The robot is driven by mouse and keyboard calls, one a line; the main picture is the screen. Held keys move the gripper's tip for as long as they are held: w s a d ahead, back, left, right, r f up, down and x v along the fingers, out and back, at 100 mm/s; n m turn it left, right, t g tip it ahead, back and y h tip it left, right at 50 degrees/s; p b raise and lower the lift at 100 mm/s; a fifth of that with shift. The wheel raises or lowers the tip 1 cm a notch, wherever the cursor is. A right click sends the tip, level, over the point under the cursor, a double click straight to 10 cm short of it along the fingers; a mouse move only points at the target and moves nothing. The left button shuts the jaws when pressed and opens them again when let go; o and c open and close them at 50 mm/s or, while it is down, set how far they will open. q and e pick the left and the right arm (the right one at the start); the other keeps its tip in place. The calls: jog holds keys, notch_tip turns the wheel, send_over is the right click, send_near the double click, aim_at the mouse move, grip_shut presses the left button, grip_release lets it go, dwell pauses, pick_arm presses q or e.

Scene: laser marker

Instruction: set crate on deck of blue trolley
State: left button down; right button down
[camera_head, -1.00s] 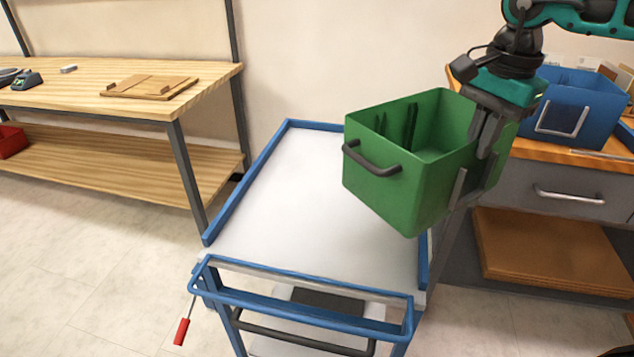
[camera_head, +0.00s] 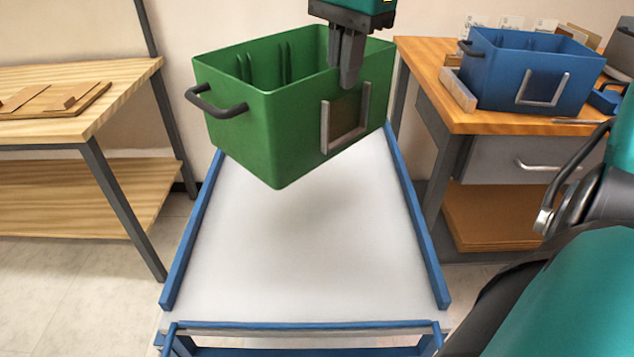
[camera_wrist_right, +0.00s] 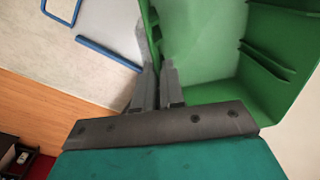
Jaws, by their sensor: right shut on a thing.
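The green crate (camera_head: 240,125) hangs tilted in the air above the deck of the blue trolley (camera_head: 290,255). Its shadow falls on the white deck, and a gap shows below the crate. In the right wrist view the gripper (camera_wrist_right: 158,90) pinches the green wall of the crate (camera_wrist_right: 205,50). The deck is bare, with blue rails along its sides. My left gripper is not in view.
A wooden bench (camera_head: 120,90) with a flat wooden board (camera_head: 55,98) stands at the left. At the right, a workbench (camera_head: 430,70) carries a blue crate (camera_head: 530,70). My own arm covers the lower right corner.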

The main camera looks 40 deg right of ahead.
notch_tip(320, 180, down, 18)
jog(key=b, duration=0.4)
jog(key=shift+f, duration=0.1)
jog(key=c, duration=1.7)
grip_release()
jog(key=shift+f, duration=0.1)
jog(key=o, duration=0.5)
jog(key=shift+c, duration=0.2)
